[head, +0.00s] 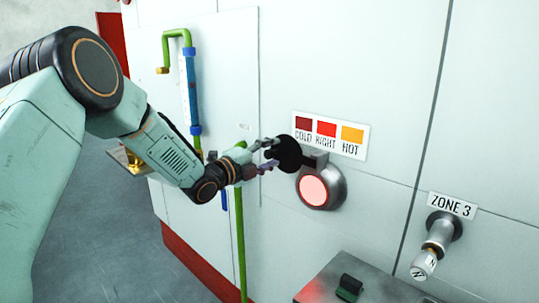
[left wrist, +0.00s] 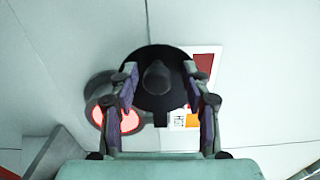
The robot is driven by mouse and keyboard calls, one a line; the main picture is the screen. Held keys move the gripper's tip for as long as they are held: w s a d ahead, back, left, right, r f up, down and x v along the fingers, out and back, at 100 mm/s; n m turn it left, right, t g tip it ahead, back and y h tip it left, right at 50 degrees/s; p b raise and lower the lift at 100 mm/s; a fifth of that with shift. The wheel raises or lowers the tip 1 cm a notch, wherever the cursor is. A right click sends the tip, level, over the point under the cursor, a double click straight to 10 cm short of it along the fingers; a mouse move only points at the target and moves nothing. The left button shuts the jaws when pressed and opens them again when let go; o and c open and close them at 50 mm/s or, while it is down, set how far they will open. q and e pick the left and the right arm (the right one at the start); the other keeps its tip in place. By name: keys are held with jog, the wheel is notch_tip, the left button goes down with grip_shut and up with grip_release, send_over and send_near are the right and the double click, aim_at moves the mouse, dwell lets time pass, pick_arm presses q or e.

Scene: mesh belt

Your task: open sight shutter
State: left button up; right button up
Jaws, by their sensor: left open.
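The sight shutter (head: 289,154) is a round black disc on a short arm, swung up and left of the sight port. The glowing pink-red sight glass (head: 313,190) sits in a grey round housing and shows uncovered. My left gripper (head: 266,154) is open at the disc's left side. In the left wrist view, the shutter (left wrist: 155,98) has a dark knob (left wrist: 157,76) at its centre, and my open fingers (left wrist: 160,77) stand on either side of the knob, apart from it. The red glass (left wrist: 128,121) shows partly behind the left finger. My right gripper is not in view.
A ZONE 3 knob (head: 425,262) juts out at right, and a grey ledge (head: 375,285) with a dark green switch (head: 348,288) lies below. A blue and green pipe gauge (head: 189,90) stands left.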

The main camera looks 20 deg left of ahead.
pick_arm(q)
jog(key=shift+w+f, duration=0.1)
jog(key=shift+s+a, duration=0.2)
jog(key=v, duration=1.1)
jog(key=shift+s, duration=0.25)
